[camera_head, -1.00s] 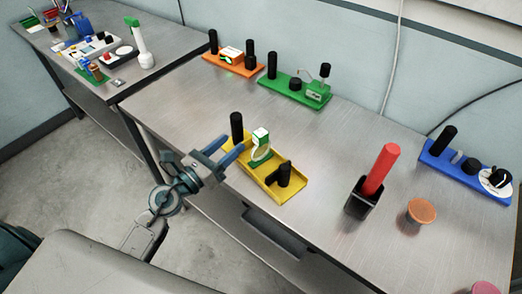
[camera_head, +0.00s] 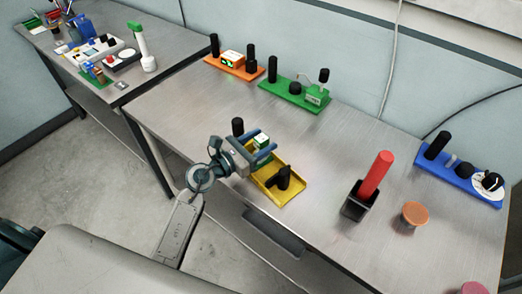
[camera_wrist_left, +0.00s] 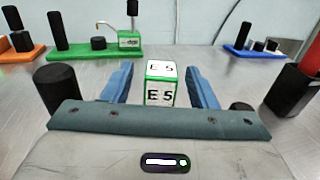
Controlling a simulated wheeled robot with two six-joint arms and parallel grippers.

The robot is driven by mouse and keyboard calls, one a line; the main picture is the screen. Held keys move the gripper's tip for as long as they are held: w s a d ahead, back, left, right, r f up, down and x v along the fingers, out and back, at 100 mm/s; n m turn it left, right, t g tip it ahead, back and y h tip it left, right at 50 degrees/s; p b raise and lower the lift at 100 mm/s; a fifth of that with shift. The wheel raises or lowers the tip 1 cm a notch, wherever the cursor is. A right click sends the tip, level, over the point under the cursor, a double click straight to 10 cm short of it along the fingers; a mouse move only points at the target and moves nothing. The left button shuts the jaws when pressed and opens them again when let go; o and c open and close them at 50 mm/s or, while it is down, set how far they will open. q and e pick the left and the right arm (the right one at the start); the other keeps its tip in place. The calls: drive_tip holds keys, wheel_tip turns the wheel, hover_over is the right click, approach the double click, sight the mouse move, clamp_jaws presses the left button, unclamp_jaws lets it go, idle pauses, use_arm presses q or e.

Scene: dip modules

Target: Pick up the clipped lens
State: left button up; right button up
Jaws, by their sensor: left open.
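The clipped lens (camera_head: 261,139) has a white and green block marked "E 5" on top and stands on the yellow base (camera_head: 291,198). Its lens ring, visible earlier, is now hidden behind my left gripper (camera_head: 265,144). In the left wrist view the block (camera_wrist_left: 160,84) stands upright between my two blue fingers, with a gap on each side. My left gripper is open around it, not closed on it. My right gripper is not in view.
Black posts stand on the yellow base, left (camera_head: 238,127) and right (camera_head: 283,178) of the lens. A red cylinder (camera_head: 376,174) in a black holder (camera_head: 356,208) and an orange disc (camera_head: 414,213) stand to the right. Green (camera_head: 281,86), orange and blue (camera_head: 436,163) bases lie farther off.

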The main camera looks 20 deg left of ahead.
use_arm(q)
drive_tip(key=x, duration=0.2)
drive_tip(key=shift+w+d, duration=0.15)
drive_tip(key=shift+w, duration=0.05)
drive_tip(key=shift+s, duration=0.1)
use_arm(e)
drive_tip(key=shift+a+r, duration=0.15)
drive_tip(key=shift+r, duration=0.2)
use_arm(q)
drive_tip(key=c, duration=0.3)
clamp_jaws()
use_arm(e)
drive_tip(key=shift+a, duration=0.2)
